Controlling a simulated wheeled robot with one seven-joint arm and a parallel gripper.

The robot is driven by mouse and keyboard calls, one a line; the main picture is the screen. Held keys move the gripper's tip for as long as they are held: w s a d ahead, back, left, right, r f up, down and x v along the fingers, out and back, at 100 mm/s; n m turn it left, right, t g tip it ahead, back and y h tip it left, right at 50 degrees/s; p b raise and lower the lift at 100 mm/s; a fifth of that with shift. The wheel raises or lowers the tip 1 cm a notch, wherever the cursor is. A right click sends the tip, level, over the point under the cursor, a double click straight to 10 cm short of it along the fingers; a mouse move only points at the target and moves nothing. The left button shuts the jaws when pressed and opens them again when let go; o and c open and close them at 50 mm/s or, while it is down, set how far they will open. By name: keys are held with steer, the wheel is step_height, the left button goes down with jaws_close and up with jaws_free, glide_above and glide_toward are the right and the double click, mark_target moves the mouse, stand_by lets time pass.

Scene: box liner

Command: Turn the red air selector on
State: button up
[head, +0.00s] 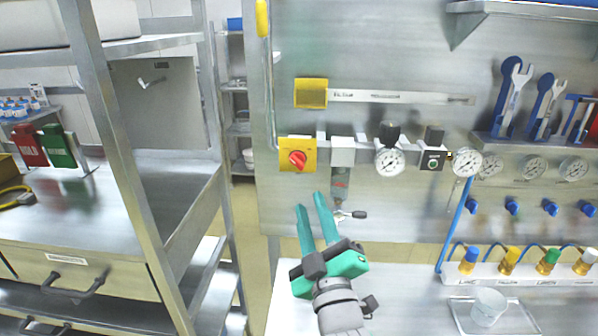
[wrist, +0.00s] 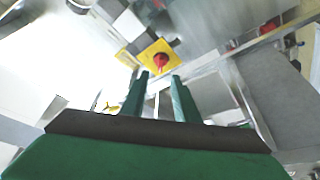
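The red air selector (head: 297,159) is a red knob on a yellow square plate (head: 285,165), mounted on the steel back panel. In the wrist view the red knob (wrist: 160,61) shows on its yellow plate (wrist: 149,49), just beyond my fingertips. My gripper (head: 318,200) has two green fingers, spread apart with nothing between them. In the head view the fingertips are below and slightly right of the selector, apart from it. The wrist view also shows my gripper (wrist: 160,75) open, with the knob between and beyond the tips.
A grey filter unit (head: 341,183) hangs right of the selector, close to my fingertips. A pressure gauge (head: 389,161) and a black-knobbed regulator are further right. A steel shelf rack (head: 130,160) stands at left. A glass beaker (head: 488,306) sits on a tray at lower right.

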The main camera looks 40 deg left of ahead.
mark_target(297, 165)
steer(key=shift+n, duration=0.3)
steer(key=x, duration=1.1)
steer(key=shift+s+a+r, duration=0.15)
steer(key=shift+s+a, duration=0.05)
jaws_close()
